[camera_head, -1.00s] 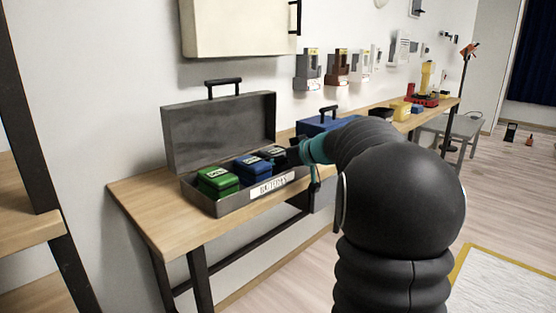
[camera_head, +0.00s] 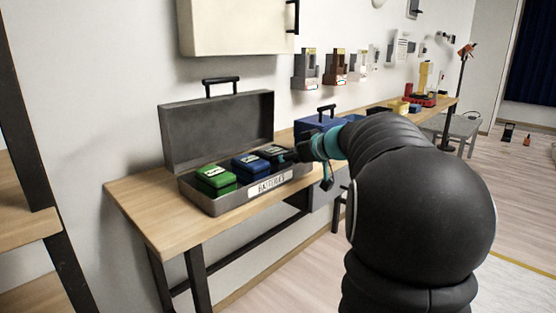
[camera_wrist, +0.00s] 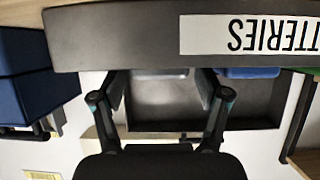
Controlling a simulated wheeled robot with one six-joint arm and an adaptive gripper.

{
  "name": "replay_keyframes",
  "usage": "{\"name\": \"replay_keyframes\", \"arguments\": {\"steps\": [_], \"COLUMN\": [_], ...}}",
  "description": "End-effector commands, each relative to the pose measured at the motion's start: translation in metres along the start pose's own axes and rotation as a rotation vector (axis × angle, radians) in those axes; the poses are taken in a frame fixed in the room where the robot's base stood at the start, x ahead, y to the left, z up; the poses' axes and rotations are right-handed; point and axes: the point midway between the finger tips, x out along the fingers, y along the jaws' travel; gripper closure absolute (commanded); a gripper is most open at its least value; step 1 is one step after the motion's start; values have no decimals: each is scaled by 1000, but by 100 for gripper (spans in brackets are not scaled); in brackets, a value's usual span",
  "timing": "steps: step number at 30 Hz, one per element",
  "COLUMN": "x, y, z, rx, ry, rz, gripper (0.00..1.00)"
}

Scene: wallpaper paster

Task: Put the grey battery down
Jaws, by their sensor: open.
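The grey battery (camera_head: 274,153) sits in the open grey battery case (camera_head: 225,207), at its right end beside the blue battery (camera_head: 250,167). The green battery (camera_head: 216,180) is at the left end. My gripper (camera_head: 297,154) is just right of the grey battery, at the case's right end. In the wrist view my gripper (camera_wrist: 160,80) is open, its two fingers apart. A pale grey-blue edge shows between the fingertips, mostly hidden behind the labelled case wall (camera_wrist: 115,38). I cannot tell whether the fingers touch it.
The case stands on a wooden bench (camera_head: 150,214) along the wall. Its raised lid (camera_head: 215,130) stands behind the batteries. A blue case (camera_head: 318,124) is close behind my gripper. The bench's left end is clear.

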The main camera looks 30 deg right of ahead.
Motion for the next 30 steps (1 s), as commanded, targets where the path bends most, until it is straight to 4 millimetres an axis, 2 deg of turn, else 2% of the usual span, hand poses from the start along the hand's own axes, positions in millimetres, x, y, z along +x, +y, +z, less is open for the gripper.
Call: {"name": "replay_keyframes", "arguments": {"steps": [3,10,15,23,26,29,30], "x": [-26,-61,-72,-73,-69,-65,-65], "y": [1,0,0,-6,-32,-83,-108], "z": [1,1,0,1,6,22,32], "rx": [-2,-1,-1,4,26,73,96], "ry": [1,0,-1,-8,-53,-148,-198], "rz": [5,2,0,-5,-28,-61,-72], "gripper": [25,25,25,25,25,25,25]}}
